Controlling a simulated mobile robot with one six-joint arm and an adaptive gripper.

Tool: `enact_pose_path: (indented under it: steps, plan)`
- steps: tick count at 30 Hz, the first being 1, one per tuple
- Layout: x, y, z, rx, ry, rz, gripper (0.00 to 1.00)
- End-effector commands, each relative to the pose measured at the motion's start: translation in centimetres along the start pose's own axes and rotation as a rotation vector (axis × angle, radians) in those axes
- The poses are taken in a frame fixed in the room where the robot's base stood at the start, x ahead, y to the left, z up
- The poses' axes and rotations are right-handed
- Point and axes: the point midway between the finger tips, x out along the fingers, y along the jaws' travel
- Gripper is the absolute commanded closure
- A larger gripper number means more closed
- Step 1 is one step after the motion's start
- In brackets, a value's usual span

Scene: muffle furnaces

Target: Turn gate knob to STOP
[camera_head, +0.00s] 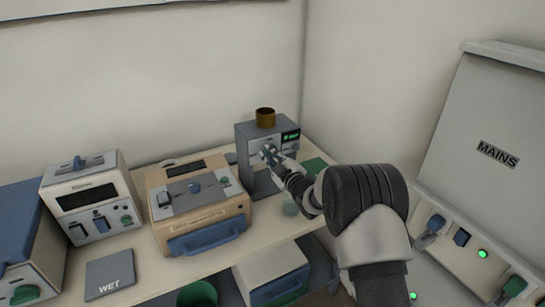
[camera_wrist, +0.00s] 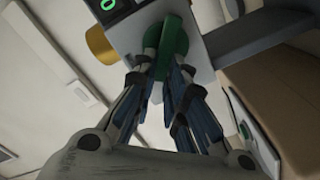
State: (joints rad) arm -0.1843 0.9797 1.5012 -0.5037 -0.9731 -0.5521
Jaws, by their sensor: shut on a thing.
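The grey device (camera_head: 247,133) with a brown cup (camera_head: 265,117) on top and a small green-lit display (camera_head: 290,136) stands at the back right of the bench. My gripper (camera_head: 271,155) reaches its front face from the right. In the wrist view my gripper (camera_wrist: 170,68) is shut on a green knob (camera_wrist: 178,35) on the device's front, one finger on each side. The fingers hide part of the knob. I cannot see a STOP mark or tell which way the knob points.
A tan box (camera_head: 203,217) with a blue handle and a cream instrument (camera_head: 92,195) stand left of the device. A WET pad (camera_head: 110,274) lies in front. A MAINS panel (camera_head: 490,130) is on the right.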

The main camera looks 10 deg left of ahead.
Motion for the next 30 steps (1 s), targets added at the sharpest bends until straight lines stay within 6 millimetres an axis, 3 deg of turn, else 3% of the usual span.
enact_pose_path:
  steps: [18,30]
  plan:
    - [0.0,-1.4,0.4,-0.541,-0.001,0.000,1.00]
    - [0.0,-1.7,0.6,-0.711,0.000,0.000,1.00]
